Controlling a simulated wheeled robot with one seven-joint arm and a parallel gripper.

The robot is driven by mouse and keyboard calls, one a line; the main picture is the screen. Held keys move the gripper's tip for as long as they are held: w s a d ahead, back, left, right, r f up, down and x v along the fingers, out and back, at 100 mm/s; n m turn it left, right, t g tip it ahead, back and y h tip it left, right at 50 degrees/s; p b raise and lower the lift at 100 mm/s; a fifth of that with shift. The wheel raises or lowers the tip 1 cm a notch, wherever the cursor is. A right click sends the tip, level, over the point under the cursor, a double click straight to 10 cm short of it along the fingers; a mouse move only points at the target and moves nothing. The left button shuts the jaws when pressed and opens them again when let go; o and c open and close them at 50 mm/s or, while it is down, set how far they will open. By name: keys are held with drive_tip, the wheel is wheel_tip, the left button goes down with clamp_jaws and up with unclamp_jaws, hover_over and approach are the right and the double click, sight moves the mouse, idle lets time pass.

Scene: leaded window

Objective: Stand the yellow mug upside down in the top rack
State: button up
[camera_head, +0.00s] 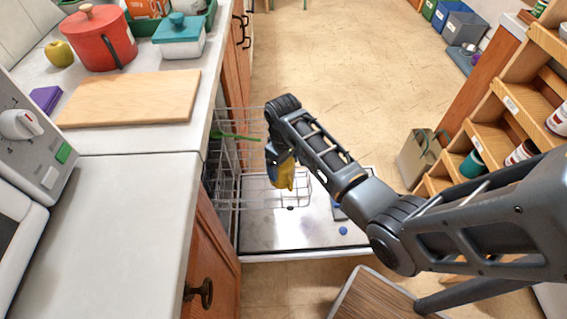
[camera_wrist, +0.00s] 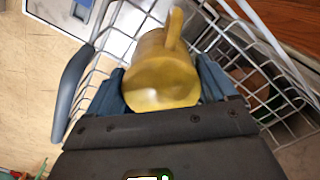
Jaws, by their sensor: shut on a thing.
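The yellow mug (camera_wrist: 160,75) is held in my gripper (camera_wrist: 162,88), its rounded yellow body between the two blue fingers in the wrist view, with its handle pointing up in that picture. In the head view the mug (camera_head: 285,178) hangs below my gripper (camera_head: 278,160), partly hidden by it. The white wire rack (camera_head: 237,185) of the open dishwasher is beneath and beside the mug; its wires also show around the mug in the wrist view (camera_wrist: 115,42). I cannot tell whether the mug touches the rack.
The open dishwasher door (camera_head: 285,230) lies flat, with a small blue item (camera_head: 343,230) on it. A green item (camera_head: 235,137) lies in the rack. The counter (camera_head: 120,210) is at left, wooden shelves (camera_head: 480,130) at right. A paper bag (camera_head: 420,155) stands on the floor.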

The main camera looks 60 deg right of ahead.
drive_tip(key=o, duration=1.2)
drive_tip(key=shift+r, duration=3.9)
